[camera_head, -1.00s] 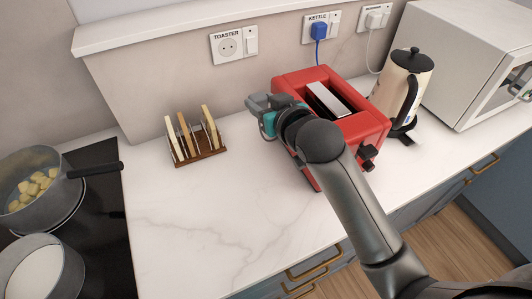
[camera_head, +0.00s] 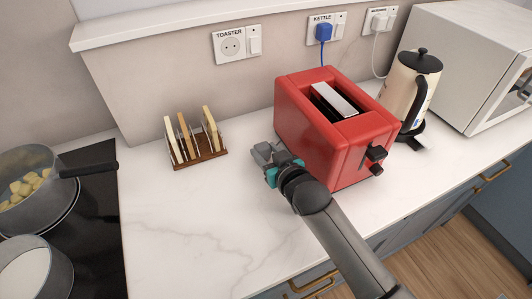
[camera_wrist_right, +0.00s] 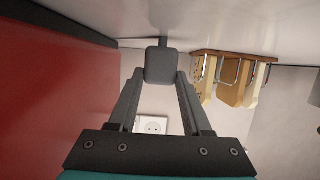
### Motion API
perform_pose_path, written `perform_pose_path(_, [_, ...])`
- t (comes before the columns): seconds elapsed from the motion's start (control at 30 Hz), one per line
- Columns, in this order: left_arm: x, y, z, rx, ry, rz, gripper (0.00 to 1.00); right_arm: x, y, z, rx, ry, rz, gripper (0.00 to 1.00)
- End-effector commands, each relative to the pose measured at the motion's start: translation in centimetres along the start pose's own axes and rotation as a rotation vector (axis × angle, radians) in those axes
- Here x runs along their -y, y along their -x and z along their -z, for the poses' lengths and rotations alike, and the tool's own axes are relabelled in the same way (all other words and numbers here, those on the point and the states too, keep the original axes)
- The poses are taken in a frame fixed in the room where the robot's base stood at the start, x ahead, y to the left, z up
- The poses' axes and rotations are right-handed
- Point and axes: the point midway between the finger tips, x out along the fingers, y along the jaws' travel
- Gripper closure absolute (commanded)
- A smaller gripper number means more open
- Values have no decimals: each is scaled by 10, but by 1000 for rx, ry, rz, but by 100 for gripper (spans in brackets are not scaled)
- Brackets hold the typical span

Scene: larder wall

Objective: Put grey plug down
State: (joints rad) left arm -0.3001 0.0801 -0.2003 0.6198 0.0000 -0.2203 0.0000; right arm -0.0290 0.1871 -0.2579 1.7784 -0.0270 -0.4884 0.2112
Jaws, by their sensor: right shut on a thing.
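My right gripper (camera_head: 264,155) is low over the worktop, just left of the red toaster (camera_head: 330,125). In the right wrist view its fingers (camera_wrist_right: 160,85) are shut on the grey plug (camera_wrist_right: 161,65), a rounded grey block. A short dark piece sticks out of the plug towards the worktop, which is at the top of that picture. The plug seems at or close to the worktop; I cannot tell if it touches. In the head view plug and fingertips are hard to tell apart. My left gripper is in neither view.
A toast rack (camera_head: 200,152) with bread stands left of the gripper. The socket marked TOASTER (camera_head: 230,46) is empty. A blue plug (camera_head: 323,32) sits in the KETTLE socket. The kettle (camera_head: 410,85) stands right of the toaster. Worktop (camera_head: 190,215) in front is clear.

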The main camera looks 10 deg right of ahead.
Motion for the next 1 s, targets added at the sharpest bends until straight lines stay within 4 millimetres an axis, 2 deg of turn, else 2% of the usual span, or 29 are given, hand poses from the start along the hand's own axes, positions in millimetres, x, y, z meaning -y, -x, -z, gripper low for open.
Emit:
perform_pose_path(0.67, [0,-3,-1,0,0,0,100,0,-4,-11,0,-1,0,100])
perform_pose_path(0.7, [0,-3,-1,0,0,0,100,0,-4,-11,1,-1,0,47])
perform_pose_path(0.93, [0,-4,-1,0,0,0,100,0,-4,-12,3,-1,0,21])
perform_pose_path(1.0, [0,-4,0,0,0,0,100,0,-4,-12,4,-1,0,21])
